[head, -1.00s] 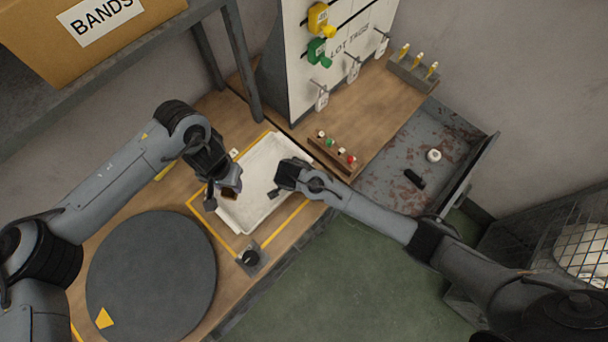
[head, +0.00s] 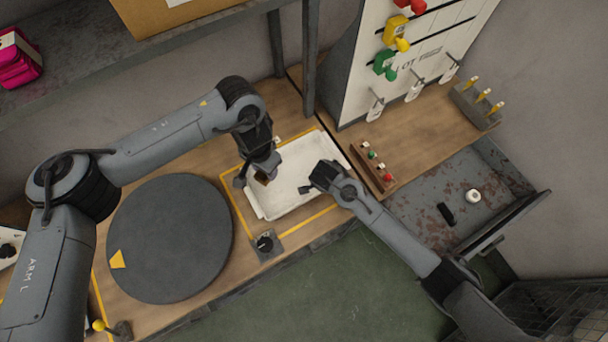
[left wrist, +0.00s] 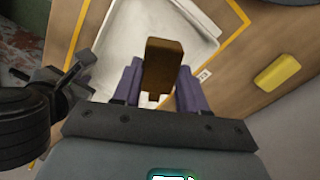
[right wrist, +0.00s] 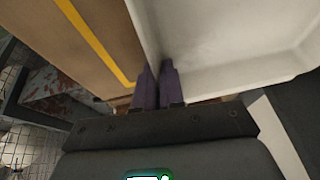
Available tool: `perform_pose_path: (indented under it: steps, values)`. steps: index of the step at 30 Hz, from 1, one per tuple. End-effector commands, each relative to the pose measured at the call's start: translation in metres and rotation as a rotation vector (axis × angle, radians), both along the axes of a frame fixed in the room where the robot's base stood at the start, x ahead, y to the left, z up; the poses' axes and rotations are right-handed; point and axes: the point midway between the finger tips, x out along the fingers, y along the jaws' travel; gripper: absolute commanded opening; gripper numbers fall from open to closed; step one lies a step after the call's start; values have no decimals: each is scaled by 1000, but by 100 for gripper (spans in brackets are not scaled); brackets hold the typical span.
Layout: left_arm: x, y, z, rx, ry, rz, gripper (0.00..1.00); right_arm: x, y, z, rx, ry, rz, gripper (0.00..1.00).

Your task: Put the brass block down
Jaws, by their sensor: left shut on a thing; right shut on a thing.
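The brass block (left wrist: 165,65) shows dark brown between the two purple fingers of my left gripper (left wrist: 160,92). In the head view the left gripper (head: 260,178) holds the block (head: 264,178) over the left side of the white tray (head: 287,205). I cannot tell whether the block touches the tray. My right gripper (head: 312,186) is at the tray's right side. In the right wrist view the right fingers (right wrist: 156,85) are close together on the tray's rim (right wrist: 148,30), and the tray's inside (right wrist: 225,45) opens to the right.
A yellow line frames the tray on the wooden bench. A round dark turntable (head: 170,240) lies left, a small black knob (head: 265,243) in front. A wooden strip with coloured pegs (head: 374,165) stands right of the tray. A yellow block (left wrist: 278,72) lies outside the line.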

Motion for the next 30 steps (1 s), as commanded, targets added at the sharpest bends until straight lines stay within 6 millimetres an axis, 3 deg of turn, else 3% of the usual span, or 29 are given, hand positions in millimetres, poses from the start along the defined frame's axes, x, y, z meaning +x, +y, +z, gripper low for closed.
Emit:
perform_pose_path:
  steps: [12,21,30]
  values:
    - [1,11,-16,4,-14,-449,0,0,0,0,0,0,0,0]
    - [-6,21,-68,8,7,-458,0,0,0,0,0,-1,0,0]
    - [-6,21,-91,7,6,-457,0,0,0,0,0,0,0,0]
